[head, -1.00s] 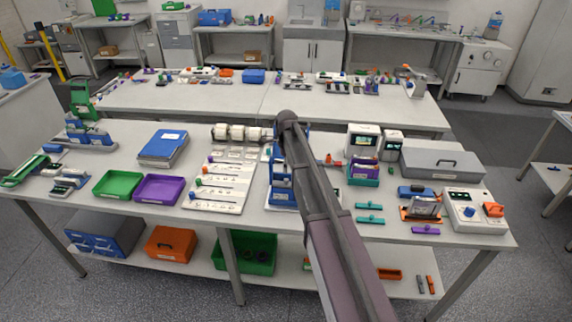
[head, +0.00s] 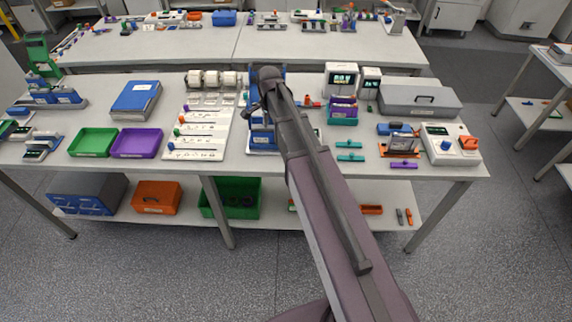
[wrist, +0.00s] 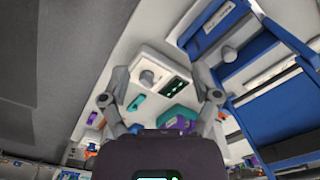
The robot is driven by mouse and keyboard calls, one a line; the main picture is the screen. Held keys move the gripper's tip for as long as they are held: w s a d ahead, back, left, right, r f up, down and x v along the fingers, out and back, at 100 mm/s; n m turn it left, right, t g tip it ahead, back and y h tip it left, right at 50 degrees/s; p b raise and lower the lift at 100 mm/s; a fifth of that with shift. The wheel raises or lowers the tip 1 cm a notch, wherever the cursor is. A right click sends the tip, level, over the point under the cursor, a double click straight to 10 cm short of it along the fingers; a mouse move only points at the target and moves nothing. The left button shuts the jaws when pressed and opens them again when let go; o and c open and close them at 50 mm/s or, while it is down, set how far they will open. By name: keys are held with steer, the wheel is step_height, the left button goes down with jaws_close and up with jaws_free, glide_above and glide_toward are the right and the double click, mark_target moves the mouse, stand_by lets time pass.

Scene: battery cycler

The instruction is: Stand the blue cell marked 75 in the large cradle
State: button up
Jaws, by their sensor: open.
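My gripper (head: 252,108) is at the end of my arm, over the middle of the bench beside a blue upright frame (head: 262,139). In the wrist view its two fingers (wrist: 166,90) are spread with nothing held between them. A blue frame (wrist: 270,82) fills the right of the wrist view, close to the right finger. I cannot tell whether it is the large cradle; my arm covers part of it in the head view. No blue cell with a readable 75 shows in either view.
Left of the frame are a white board (head: 196,136) with coloured knobs, a purple tray (head: 137,143) and a green tray (head: 92,142). To the right are a teal-purple rack (head: 342,112), a grey case (head: 420,99) and a white meter (head: 449,145). Teal bars lie on the bench.

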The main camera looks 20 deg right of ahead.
steer(key=s+n, duration=1.3)
steer(key=s, duration=0.5)
steer(key=shift+s+n, duration=0.35)
steer(key=shift+n, duration=0.05)
